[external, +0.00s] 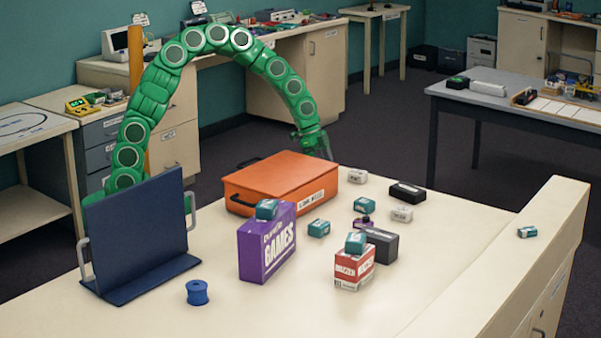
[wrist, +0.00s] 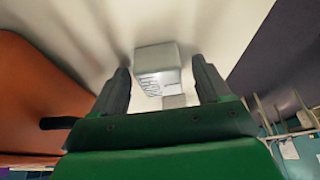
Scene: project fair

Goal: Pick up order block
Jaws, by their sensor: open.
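A small whitish block with a dark-lettered label (wrist: 156,58) lies on the light tabletop in the wrist view. It shows between the two fingers of my gripper (wrist: 160,72), which are apart with no contact visible. Its lettering is too blurred to read. The nearest whitish block (external: 357,176), right of the case, looks like the same one. Another whitish labelled block (external: 402,213) lies nearer the front. I cannot tell from the lettering which is the order block.
The orange case (external: 280,180) stands close beside my gripper and also fills the left of the wrist view (wrist: 35,95). A black block (external: 407,191), several teal blocks, a purple games box (external: 266,245) and a red-white box (external: 354,272) stand nearby.

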